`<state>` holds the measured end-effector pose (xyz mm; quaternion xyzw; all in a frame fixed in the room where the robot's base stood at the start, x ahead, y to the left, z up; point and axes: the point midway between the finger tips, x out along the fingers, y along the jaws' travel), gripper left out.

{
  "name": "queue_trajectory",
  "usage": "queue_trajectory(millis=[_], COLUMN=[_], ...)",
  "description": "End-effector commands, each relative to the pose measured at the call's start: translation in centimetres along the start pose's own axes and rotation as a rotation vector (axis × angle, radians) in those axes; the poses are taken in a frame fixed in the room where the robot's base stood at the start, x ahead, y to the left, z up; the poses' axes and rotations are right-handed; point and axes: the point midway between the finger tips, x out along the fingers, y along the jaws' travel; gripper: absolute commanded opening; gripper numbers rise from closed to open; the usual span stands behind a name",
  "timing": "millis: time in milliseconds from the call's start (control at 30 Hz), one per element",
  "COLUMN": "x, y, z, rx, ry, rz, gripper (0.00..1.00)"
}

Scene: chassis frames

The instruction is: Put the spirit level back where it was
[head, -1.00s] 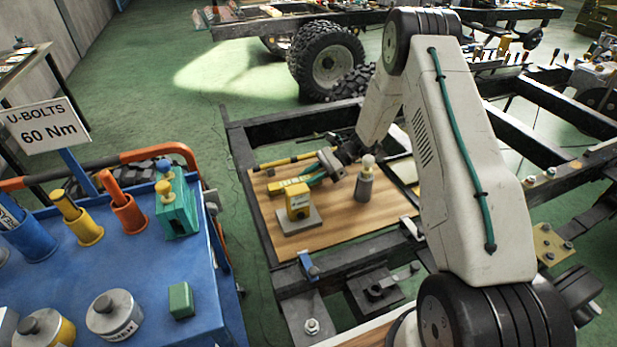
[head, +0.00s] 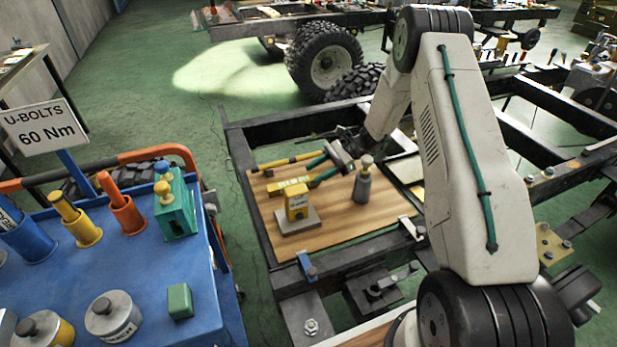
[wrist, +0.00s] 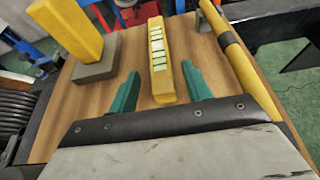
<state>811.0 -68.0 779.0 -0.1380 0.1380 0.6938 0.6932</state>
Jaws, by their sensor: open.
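The spirit level (head: 290,184), a yellow bar with a row of pale green and white segments, lies on the wooden board (head: 335,222). It also shows in the wrist view (wrist: 158,48), pointing away from me. My gripper (wrist: 160,72) is open, its two teal fingers apart on either side of the level's near end, with a gap on each side. In the head view my gripper (head: 313,175) is at the level's right end, between the level and the grey bottle.
The yellow block (head: 297,202) on a grey base stands in front of the level. A yellow tube (head: 285,162) lies behind it. A grey bottle (head: 363,187) stands close to the right. The board's front is clear. A blue trolley (head: 150,285) stands at left.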

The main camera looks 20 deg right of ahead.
Motion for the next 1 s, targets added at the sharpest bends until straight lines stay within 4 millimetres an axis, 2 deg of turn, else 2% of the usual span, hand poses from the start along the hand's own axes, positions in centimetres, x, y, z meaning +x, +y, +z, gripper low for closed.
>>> queue_trajectory(millis=[100, 300, 467, 567, 667, 767, 800, 1000], x=[-2.9, -6.5, -8.0, -8.3, -8.4, -8.5, -8.5, -8.3], y=[0.0, -0.1, 0.0, 0.2, 0.7, 2.0, 2.7, 7.0], z=[0.0, 0.0, 0.1, 1.2, 4.0, 8.1, 9.9, 17.7], rx=[-0.001, -0.001, -0.001, -0.022, -0.077, -0.162, -0.2, -0.392], ry=[0.001, 0.0, 0.0, 0.015, 0.055, 0.117, 0.144, 0.279], rz=[-0.004, -0.003, -0.001, 0.012, 0.045, 0.097, 0.121, 0.239], gripper=[0.49, 0.49, 0.49, 0.49, 0.49, 0.49, 0.49, 0.49])
